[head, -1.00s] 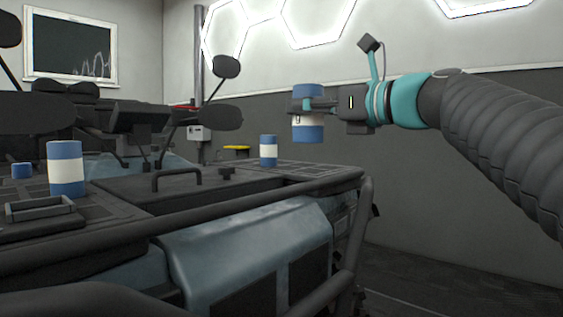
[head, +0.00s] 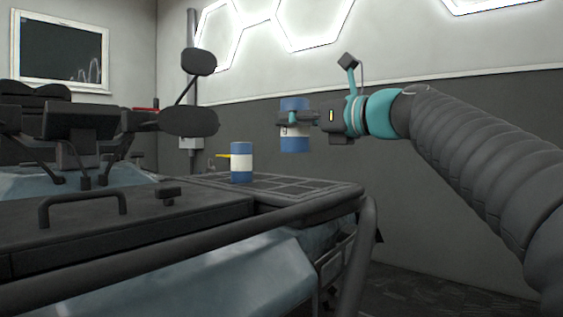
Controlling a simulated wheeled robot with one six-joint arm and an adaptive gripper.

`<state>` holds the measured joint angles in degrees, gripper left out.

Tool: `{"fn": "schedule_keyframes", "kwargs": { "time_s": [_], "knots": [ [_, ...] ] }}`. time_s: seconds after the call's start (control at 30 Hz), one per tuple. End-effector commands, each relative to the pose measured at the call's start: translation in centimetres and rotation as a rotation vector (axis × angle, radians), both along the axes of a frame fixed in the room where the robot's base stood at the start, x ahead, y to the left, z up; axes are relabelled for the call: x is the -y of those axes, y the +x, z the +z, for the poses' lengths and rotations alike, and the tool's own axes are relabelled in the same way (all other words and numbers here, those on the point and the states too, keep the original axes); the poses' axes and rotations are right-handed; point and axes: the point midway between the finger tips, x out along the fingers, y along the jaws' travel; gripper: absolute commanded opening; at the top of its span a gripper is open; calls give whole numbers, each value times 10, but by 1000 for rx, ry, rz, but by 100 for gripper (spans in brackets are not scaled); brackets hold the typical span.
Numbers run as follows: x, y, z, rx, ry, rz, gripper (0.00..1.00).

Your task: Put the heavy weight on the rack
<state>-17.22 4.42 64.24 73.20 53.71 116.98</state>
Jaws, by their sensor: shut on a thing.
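My gripper (head: 290,124) is in the head view, right of centre, shut on a blue and white cylindrical weight (head: 295,143). The weight is upright, and the fingers cross its white middle band. It hangs in the air above the far right part of the dark rack (head: 325,194) with its grid-like top. A second blue and white cylinder (head: 241,163) stands upright on the rack, left of and lower than the held one. The held weight touches nothing but my gripper. Which cylinder is heavier cannot be told by sight.
A dark flat lid with a handle (head: 83,204) lies left of the grid area. A black bar (head: 190,235) runs along the near edge. Dark padded paddles (head: 190,121) rise behind on the left. The grid right of the standing cylinder is clear.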

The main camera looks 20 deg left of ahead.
Motion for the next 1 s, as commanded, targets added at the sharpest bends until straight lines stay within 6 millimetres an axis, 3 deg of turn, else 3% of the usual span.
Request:
{"fn": "schedule_keyframes", "kwargs": {
  "time_s": [0.2,0.4,0.57,0.8,1.0],
  "knots": [
    [-25,35,-27,-1,0,0,15],
    [-37,54,-39,2,0,-3,15],
    [-38,57,-46,0,1,-4,15],
    [-38,56,-79,0,1,-5,15],
    [-38,56,-80,2,1,-4,15]
  ]
}}
